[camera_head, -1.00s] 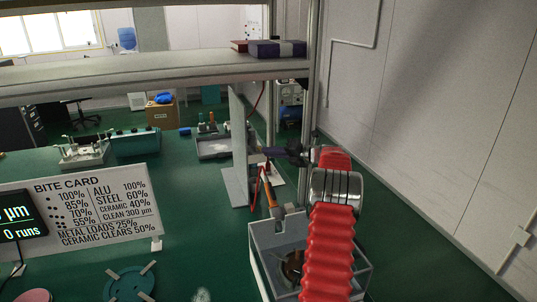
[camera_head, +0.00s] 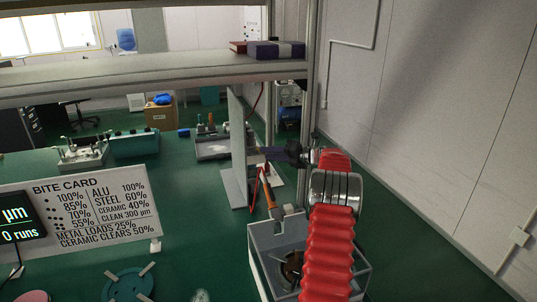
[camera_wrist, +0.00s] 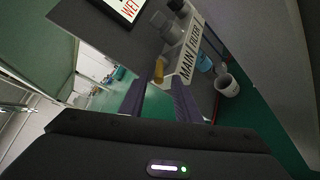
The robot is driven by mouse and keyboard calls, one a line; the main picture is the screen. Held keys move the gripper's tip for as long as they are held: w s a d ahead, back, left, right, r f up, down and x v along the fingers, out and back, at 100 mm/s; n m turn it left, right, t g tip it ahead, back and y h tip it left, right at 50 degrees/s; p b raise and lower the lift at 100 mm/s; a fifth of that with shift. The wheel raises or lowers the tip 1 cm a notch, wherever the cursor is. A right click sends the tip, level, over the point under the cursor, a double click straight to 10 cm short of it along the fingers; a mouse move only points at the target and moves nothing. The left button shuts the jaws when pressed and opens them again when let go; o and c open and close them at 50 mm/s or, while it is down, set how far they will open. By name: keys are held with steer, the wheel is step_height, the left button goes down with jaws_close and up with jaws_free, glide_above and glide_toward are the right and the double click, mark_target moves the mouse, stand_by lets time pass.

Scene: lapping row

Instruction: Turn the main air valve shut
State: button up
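My gripper (camera_head: 262,152) is at the right of the head view, beside the edge of an upright grey panel (camera_head: 237,150). In the wrist view its two purple fingers (camera_wrist: 160,95) stand apart with nothing seen held between them. Beyond the fingertips is a small yellow part (camera_wrist: 159,70) on the panel, possibly the valve's handle; I cannot tell its setting. Next to it are grey cylindrical fittings (camera_wrist: 172,32) and a white label (camera_wrist: 190,50) that seems to read MAIN FILTER. The gripper looks apart from the yellow part. In the head view the panel's far face is hidden.
A clear open box (camera_head: 262,238) with a dark part inside sits below my arm. An orange-handled tool (camera_head: 271,200) stands by the panel. A shelf (camera_head: 150,75) runs overhead, with an upright post (camera_head: 312,70). A white cup (camera_wrist: 227,84) is right of the fingers.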

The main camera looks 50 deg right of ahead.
steer(key=v, duration=1.3)
steer(key=shift+s+r, duration=0.2)
steer(key=shift+r, duration=0.05)
steer(key=shift+w+a+r, duration=0.2)
steer(key=shift+w, duration=0.05)
steer(key=shift+c, duration=1.3)
steer(key=w+a+f+n+t+h, duration=0.1)
steer(key=a+f+n+t+h, duration=0.1)
steer(key=a+f+n+h, duration=0.2)
steer(key=shift+w+n+t+h, duration=0.4)
steer(key=shift+n+h, duration=0.2)
steer(key=shift+n, duration=0.3)
steer(key=shift+a, duration=0.1)
